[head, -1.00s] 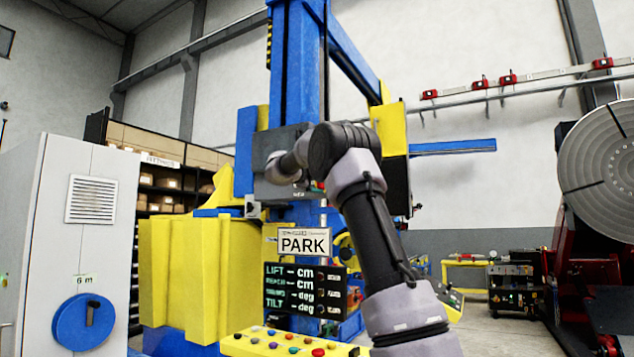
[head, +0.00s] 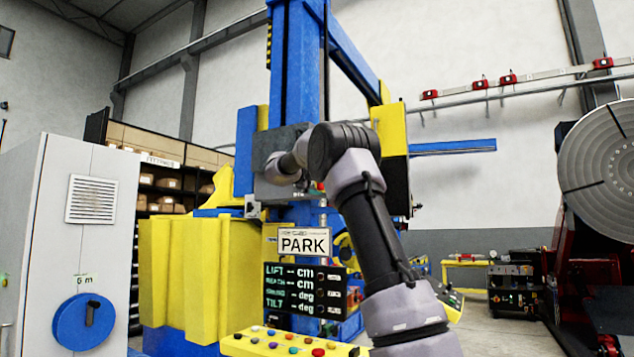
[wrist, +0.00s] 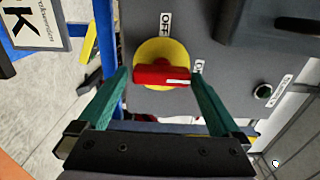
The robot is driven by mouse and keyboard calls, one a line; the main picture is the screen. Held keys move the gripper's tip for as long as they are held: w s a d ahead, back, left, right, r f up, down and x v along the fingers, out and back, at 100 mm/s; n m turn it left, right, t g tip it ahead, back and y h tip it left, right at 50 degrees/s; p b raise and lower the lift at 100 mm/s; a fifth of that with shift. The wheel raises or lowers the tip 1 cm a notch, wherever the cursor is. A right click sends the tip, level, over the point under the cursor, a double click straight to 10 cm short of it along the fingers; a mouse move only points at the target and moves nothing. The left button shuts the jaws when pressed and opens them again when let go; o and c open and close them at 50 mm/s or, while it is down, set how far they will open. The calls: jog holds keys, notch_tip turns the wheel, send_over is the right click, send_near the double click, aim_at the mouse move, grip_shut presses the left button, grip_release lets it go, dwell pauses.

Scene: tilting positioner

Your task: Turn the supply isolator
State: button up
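The supply isolator shows in the wrist view as a red bar handle (wrist: 162,76) on a round yellow plate (wrist: 160,48), mounted on a grey panel face. The handle lies crosswise in that picture, with an OFF label (wrist: 166,23) above it and a second, partly covered label (wrist: 199,68) to its right. My gripper (wrist: 159,76) is open, with one teal fingertip near each end of the handle. I cannot tell whether either finger touches it. In the head view my arm reaches the grey box (head: 268,188) on the blue column, and the gripper and handle are hidden there.
A PARK sign (head: 304,242) and a readout board (head: 290,290) hang below the box. A yellow button panel (head: 285,344) stands in front. A grey cabinet (head: 110,165) is at left. In the wrist view, a dark box (wrist: 265,20) juts out at upper right.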

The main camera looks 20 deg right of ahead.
jog(key=v, duration=1.1)
dwell(0.3)
jog(key=s+a+r+n+t+y, duration=0.2)
jog(key=s+a+n+t+y, duration=0.55)
jog(key=s+n+y, duration=0.5)
jog(key=s+a+f+n+g+y, duration=0.2)
jog(key=s+f+n+g, duration=0.3)
jog(key=s+f, duration=0.9)
jog(key=s+a+f+n+g+y, duration=0.1)
jog(key=s+f+n+g, duration=0.5)
jog(key=s+f, duration=0.9)
notch_tip(320, 180, down, 2)
jog(key=shift+a+n+y, duration=0.35)
jog(key=shift+a+n, duration=0.1)
jog(key=shift+a, duration=0.05)
